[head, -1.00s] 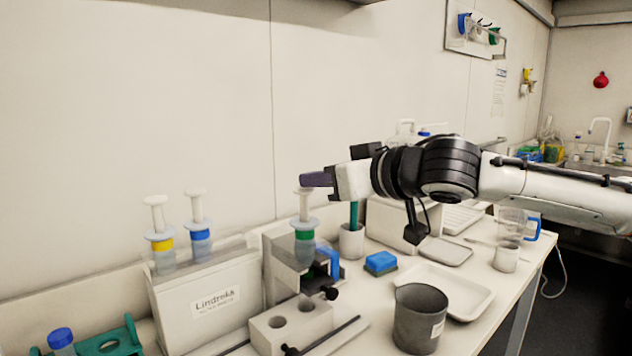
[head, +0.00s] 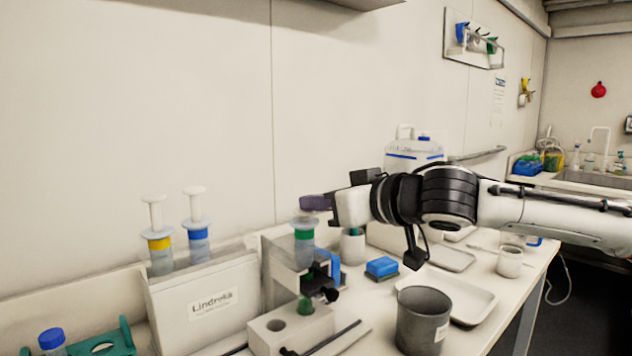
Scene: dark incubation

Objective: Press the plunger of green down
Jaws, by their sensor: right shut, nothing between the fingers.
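The green-banded syringe (head: 304,236) stands upright in a grey holder (head: 280,262) right of the labelled white box. Its plunger looks pushed in; no long rod shows above its flange. A green part (head: 306,306) shows below it at a hole of the white block. My right gripper (head: 312,203) is shut and empty, its purple-dark fingertips right over the top of the green syringe. They hide the plunger top, so I cannot tell whether they touch it. My left gripper is not in view.
Yellow-banded (head: 159,243) and blue-banded (head: 197,232) syringes stand with plungers up in the white box (head: 212,300). A grey cup (head: 422,320), blue sponge (head: 381,267) and white tray (head: 470,297) lie to the right. A teal rack (head: 120,343) is at lower left.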

